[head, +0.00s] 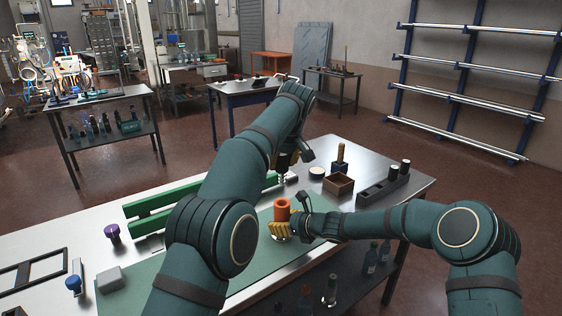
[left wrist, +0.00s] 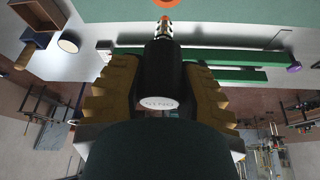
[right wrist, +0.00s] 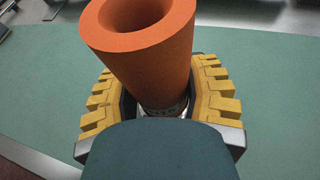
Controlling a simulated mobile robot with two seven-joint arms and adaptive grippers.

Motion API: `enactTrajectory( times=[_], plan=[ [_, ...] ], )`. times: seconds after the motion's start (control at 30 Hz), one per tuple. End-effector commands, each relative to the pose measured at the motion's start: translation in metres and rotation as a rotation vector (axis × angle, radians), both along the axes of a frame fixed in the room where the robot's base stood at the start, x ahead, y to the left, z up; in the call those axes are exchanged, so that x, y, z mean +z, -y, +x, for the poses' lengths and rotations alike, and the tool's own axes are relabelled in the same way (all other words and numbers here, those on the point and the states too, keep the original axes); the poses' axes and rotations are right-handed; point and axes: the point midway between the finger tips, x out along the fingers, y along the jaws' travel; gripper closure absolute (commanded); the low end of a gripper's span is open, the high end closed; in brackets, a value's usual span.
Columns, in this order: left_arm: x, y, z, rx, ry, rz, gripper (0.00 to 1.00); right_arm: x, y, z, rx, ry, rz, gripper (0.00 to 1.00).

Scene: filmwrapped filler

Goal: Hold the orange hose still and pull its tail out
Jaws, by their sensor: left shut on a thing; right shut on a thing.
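The orange hose (head: 282,211) stands upright as a short thick tube over the green mat. It also shows in the right wrist view (right wrist: 150,60), its round mouth open at the top; no tail shows inside. My right gripper (head: 280,229) is shut on its lower part, where a pale printed band shows between the yellow fingers. My left gripper (head: 289,158) is shut on a black-handled tool (left wrist: 162,75) with a white end cap. The tool's metal tip (left wrist: 164,27) points down toward the hose and looks apart from its mouth. A bit of hose shows in the left wrist view (left wrist: 167,3).
Green rails (head: 158,214) lie behind the mat (head: 250,262). A wooden box (head: 338,185), a wood-handled tool (head: 340,160) and a dark rack (head: 383,188) stand at the right. A purple knob (head: 112,232) and grey block (head: 110,279) are at the left.

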Motion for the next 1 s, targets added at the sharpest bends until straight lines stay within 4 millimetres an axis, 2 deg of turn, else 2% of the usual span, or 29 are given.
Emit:
enactTrajectory(
  times=[0.03,0.1,0.4,0.53,1.0],
  plan=[
    [0.000,0.000,0.000,0.000,0.001,0.000,1.00,-0.001,0.000,-0.001,0.001,-0.002,-0.001,0.38],
    [0.000,0.000,0.000,0.000,0.001,0.000,1.00,-0.001,0.000,-0.001,0.001,-0.002,-0.001,0.17],
    [0.000,0.000,0.000,0.000,0.001,0.000,1.00,0.000,0.000,0.000,0.000,0.000,0.000,0.17],
    [0.000,0.000,0.000,0.000,0.001,0.000,1.00,0.003,0.007,-0.004,-0.002,-0.001,-0.001,0.17],
    [0.000,0.000,0.000,0.000,0.001,0.000,1.00,0.036,0.070,-0.053,-0.002,-0.001,-0.001,0.17]
  ],
)
